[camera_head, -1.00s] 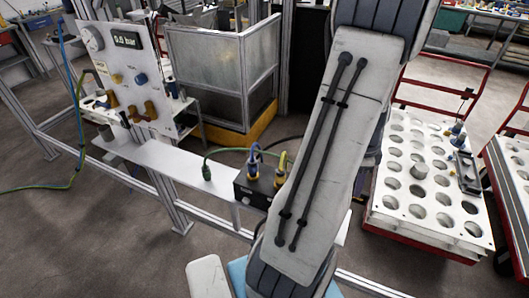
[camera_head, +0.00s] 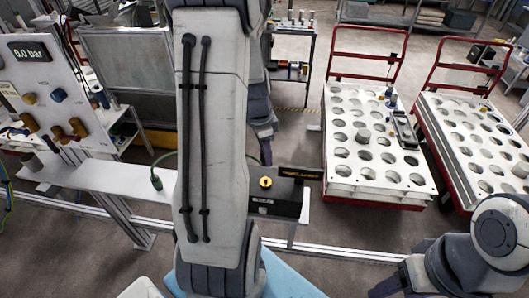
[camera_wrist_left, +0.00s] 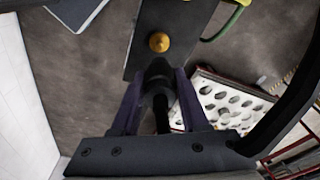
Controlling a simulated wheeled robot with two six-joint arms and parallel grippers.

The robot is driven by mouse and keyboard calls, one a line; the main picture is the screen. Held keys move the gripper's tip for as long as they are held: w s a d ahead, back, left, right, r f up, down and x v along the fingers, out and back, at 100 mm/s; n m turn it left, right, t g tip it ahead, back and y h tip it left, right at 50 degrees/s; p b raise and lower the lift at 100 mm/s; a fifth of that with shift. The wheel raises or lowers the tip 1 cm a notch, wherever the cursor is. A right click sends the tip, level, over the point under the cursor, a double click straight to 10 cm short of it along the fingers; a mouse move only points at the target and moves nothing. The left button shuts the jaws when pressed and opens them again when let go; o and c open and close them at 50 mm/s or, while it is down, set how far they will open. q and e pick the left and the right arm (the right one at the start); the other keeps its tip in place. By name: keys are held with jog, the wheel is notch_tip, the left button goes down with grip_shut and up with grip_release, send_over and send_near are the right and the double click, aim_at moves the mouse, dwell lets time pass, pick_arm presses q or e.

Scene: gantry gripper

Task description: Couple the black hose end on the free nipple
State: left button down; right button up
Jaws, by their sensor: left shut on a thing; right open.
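In the left wrist view my left gripper (camera_wrist_left: 158,100) is shut on a dark round piece (camera_wrist_left: 158,72), probably the black hose end. The piece sits close to the near edge of a black box (camera_wrist_left: 150,20) with a round yellow fitting (camera_wrist_left: 159,42) on its face; I cannot tell whether they touch. In the head view the black box (camera_head: 262,205) and its yellow fitting (camera_head: 265,183) show just right of my left arm, which hides my left gripper. A dark connector (camera_head: 156,181) on a green hose lies on the white shelf. My right gripper is not in view.
The white shelf (camera_head: 110,180) runs left of the box. A white panel (camera_head: 45,95) with a display reading 0.0 bar and several fittings stands at left. White trays with round holes (camera_head: 370,185) stand on red carts at right. My right arm shows at bottom right.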

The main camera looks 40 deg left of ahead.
pick_arm(q)
jog(key=b, duration=0.5)
send_over(266, 177)
jog(key=shift+s+f, duration=0.15)
jog(key=shift+f, duration=2.75)
jog(key=shift+f+b, duration=1.55)
jog(key=shift+c, duration=1.7)
grip_release()
jog(key=r, duration=0.7)
jog(key=s+r, duration=0.1)
jog(key=r, duration=0.2)
jog(key=shift+a+r+b, duration=0.25)
jog(key=shift+a+b, duration=0.1)
jog(key=shift+b, duration=0.05)
